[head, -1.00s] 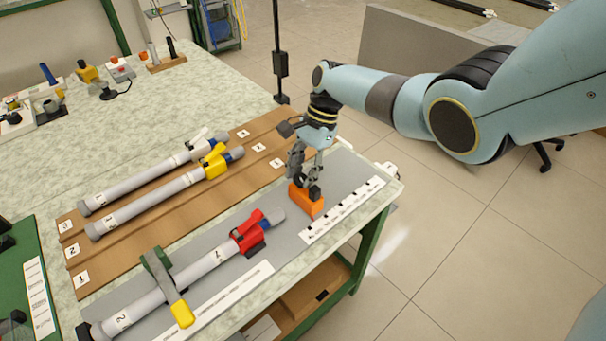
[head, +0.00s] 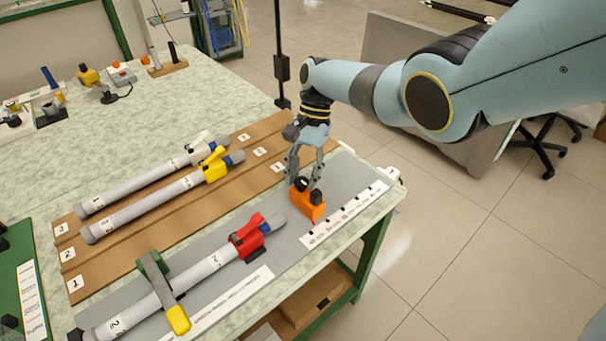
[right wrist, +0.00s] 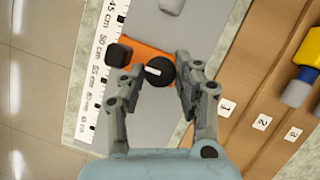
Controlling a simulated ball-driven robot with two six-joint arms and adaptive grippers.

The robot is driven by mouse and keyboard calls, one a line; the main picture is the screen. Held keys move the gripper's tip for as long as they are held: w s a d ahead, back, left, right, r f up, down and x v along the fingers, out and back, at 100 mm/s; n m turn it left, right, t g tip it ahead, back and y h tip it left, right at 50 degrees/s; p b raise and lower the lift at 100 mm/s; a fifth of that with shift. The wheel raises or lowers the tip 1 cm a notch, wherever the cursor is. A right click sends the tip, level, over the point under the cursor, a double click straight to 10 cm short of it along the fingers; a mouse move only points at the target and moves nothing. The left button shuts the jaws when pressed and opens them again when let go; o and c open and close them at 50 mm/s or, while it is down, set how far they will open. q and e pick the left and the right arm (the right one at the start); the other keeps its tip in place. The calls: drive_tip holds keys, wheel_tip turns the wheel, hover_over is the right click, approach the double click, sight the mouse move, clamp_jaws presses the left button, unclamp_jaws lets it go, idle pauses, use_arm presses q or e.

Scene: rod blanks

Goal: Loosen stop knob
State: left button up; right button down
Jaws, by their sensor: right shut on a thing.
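The orange stop block (head: 309,208) sits on the grey fixture plate (head: 345,178) beside a printed scale. It carries a round black stop knob (right wrist: 160,71) with a white line across its top, and a second black part. My right gripper (head: 302,181) reaches down over the block from above. In the right wrist view its two fingers (right wrist: 158,76) are on either side of the knob, shut on it. In the head view the fingers partly hide the knob. My left gripper is out of view.
A grey rod (head: 190,279) with a red clamp (head: 246,235) lies on the plate left of the block, under a green lever with a yellow tip (head: 178,319). Two more rods with white and yellow clamps (head: 214,165) lie on a brown rack (head: 70,231). The bench edge is close on the right.

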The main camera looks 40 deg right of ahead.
drive_tip(key=c, duration=0.9)
unclamp_jaws()
drive_tip(key=shift+c, duration=0.2)
drive_tip(key=v, duration=0.8)
